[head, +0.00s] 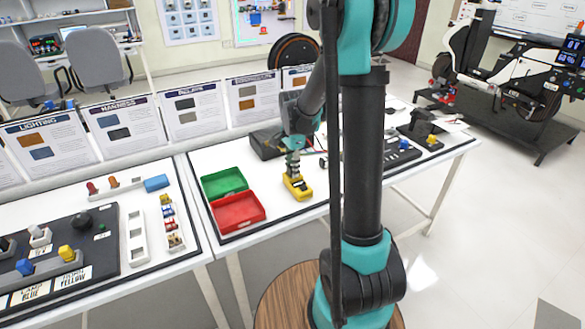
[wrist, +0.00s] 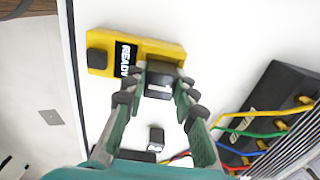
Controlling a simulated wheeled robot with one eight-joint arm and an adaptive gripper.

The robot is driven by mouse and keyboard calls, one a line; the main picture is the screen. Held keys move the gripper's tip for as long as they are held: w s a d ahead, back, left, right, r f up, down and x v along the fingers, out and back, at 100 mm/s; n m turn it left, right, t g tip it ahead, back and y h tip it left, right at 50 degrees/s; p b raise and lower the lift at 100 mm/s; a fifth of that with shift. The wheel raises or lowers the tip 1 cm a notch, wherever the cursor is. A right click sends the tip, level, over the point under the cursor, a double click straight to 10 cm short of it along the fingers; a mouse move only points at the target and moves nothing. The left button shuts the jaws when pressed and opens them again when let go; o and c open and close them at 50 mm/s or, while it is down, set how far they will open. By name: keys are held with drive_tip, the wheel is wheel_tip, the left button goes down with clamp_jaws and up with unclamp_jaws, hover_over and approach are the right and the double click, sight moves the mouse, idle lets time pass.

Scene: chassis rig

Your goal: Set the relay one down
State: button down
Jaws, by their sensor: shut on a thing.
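My gripper (wrist: 160,92) is shut on a dark block with a pale front face, which I take to be the relay (wrist: 160,78). In the wrist view the relay overlaps the right part of a yellow block (wrist: 138,45) with a READY label and a black square at its left end. I cannot tell whether the relay touches the yellow block or is just above it. In the head view my gripper (head: 293,160) points down over the yellow block (head: 298,187) on the white table; the relay is too small to make out there.
A red tray (head: 238,226) and a green tray (head: 208,195) lie left of the yellow block. A black box (wrist: 265,105) with coloured wires is at the right in the wrist view. A small dark part (wrist: 156,138) lies nearby. Upright information boards (head: 183,108) line the back.

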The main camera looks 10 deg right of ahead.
drive_tip(key=shift+f, duration=0.1)
drive_tip(key=c, duration=1.2)
unclamp_jaws()
drive_tip(key=shift+f, duration=0.1)
wheel_tip(320, 180, up, 12)
drive_tip(key=s+d+f+n+t, duration=0.1)
drive_tip(key=s+f+n, duration=0.2)
drive_tip(key=s, duration=0.4)
drive_tip(key=s+d+f+n+t, duration=0.1)
drive_tip(key=s+f+n, duration=0.3)
drive_tip(key=s+n, duration=0.2)
drive_tip(key=s+d+f+n+t, duration=0.2)
drive_tip(key=s+f+n, duration=0.2)
drive_tip(key=s, duration=0.5)
drive_tip(key=shift+f+n, duration=0.25)
drive_tip(key=shift+n, duration=0.45)
